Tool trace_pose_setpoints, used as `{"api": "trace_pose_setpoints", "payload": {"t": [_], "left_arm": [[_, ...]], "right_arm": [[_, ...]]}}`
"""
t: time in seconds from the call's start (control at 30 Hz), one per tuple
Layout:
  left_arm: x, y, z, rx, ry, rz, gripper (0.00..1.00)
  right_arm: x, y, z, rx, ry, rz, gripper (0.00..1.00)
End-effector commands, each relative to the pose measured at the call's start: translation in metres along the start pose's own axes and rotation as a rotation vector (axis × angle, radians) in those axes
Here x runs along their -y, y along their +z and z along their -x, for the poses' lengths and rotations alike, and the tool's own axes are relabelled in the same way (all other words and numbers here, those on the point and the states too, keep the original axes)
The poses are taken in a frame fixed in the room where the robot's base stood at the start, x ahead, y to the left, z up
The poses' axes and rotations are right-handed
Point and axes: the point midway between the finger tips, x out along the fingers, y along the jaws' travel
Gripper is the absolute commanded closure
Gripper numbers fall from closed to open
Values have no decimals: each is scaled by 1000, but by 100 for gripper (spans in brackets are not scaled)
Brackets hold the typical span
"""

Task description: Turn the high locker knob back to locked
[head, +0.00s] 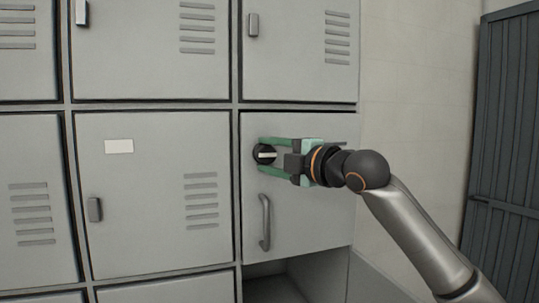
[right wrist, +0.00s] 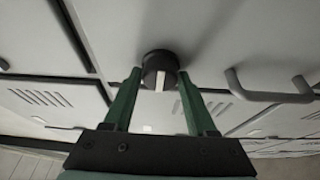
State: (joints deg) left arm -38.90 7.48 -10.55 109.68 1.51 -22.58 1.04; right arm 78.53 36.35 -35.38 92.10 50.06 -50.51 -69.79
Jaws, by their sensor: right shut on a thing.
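The locker knob (head: 264,155) is round and black with a pale bar across its face. In the head view it is on the right-hand locker door (head: 310,222), above a handle, and the bar lies roughly level. My right gripper (head: 262,155) comes in from the right with its green fingers above and below the knob, shut on it. In the right wrist view the knob (right wrist: 160,72) sits between the two green fingertips (right wrist: 158,78), with its pale bar pointing toward the gripper. My left gripper is not in view.
A curved grey handle (head: 265,222) is on the same door, below the knob. Other locker doors with vents and small latches (head: 95,209) surround it. An open, dark compartment (head: 300,285) is below. A dark slatted panel (head: 505,140) stands at the far right.

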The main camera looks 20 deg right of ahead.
Motion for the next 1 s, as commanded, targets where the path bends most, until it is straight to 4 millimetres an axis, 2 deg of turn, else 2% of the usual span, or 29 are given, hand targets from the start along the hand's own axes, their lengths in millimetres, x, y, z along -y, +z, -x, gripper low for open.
{"api": "trace_pose_setpoints", "payload": {"t": [0.6, 0.63, 0.87, 1.0], "left_arm": [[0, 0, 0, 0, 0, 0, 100], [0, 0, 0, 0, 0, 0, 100], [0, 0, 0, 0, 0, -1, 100], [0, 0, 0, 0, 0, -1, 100]], "right_arm": [[1, 0, 0, 0, -18, 39, 98], [1, 0, 0, 0, -18, 39, 41], [0, 0, 0, 0, -16, 38, 15], [0, 0, 0, 0, -16, 37, 13]]}}
